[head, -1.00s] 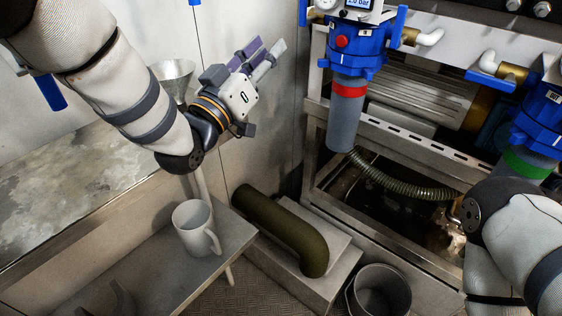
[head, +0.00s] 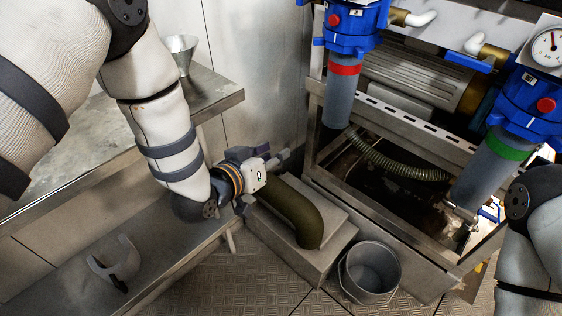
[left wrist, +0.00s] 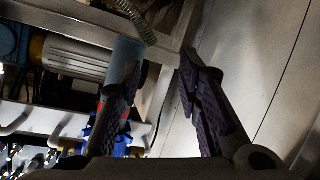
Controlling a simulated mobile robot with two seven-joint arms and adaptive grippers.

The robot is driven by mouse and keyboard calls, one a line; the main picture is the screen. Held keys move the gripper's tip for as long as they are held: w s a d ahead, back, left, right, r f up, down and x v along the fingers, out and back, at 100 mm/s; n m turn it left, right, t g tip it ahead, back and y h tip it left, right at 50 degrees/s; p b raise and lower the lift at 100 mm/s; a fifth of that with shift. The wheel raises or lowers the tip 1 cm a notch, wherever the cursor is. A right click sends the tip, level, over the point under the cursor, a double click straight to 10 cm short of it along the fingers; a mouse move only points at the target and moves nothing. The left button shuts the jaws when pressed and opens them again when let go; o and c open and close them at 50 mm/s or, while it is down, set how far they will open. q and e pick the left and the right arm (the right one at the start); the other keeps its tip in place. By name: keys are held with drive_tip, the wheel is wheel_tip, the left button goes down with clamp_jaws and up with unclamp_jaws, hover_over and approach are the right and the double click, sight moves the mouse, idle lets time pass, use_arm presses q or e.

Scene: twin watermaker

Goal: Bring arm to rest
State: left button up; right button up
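My left arm (head: 170,140) reaches down from the upper left over the lower bench. My left gripper (head: 281,157) is low, beside the upper end of the dark green pipe elbow and pointing right toward the metal frame. In the left wrist view the left gripper (left wrist: 160,68) has its two purple-padded fingers apart, with nothing between them. My right arm (head: 535,225) shows at the right edge; its gripper is out of view.
A funnel (head: 181,50) stands on the upper bench. A curved grey piece (head: 117,265) lies on the lower bench (head: 62,272). The green pipe elbow (head: 292,212) rests on a grey block. A metal bucket (head: 371,268) stands on the floor before the frame with blue-topped filters (head: 352,28).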

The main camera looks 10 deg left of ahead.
use_arm(q)
drive_tip(key=shift+s+f, duration=0.5)
drive_tip(key=shift+f, duration=0.15)
use_arm(e)
drive_tip(key=shift+d, duration=0.1)
use_arm(q)
drive_tip(key=s+a+f+g+y+p, duration=0.1)
drive_tip(key=s+a+f+g+y, duration=0.2)
drive_tip(key=s+f, duration=0.6)
drive_tip(key=s+a+f+g, duration=0.1)
drive_tip(key=s+g, duration=0.3)
drive_tip(key=s, duration=0.7)
drive_tip(key=s+a+f+g+y+p, duration=0.1)
drive_tip(key=s+a+g, duration=0.2)
drive_tip(key=s, duration=0.9)
drive_tip(key=s+a+f+g+p, duration=0.1)
drive_tip(key=s+a+g, duration=0.2)
drive_tip(key=s, duration=0.9)
drive_tip(key=shift+s+f+g+y, duration=0.3)
drive_tip(key=shift+f+g, duration=0.1)
drive_tip(key=shift+g, duration=0.8)
use_arm(e)
drive_tip(key=shift+t, duration=0.7)
drive_tip(key=w+r, duration=0.3)
drive_tip(key=shift+w+r, duration=0.25)
drive_tip(key=shift+r, duration=0.05)
use_arm(q)
drive_tip(key=shift+w+a, duration=0.1)
drive_tip(key=shift+w, duration=0.05)
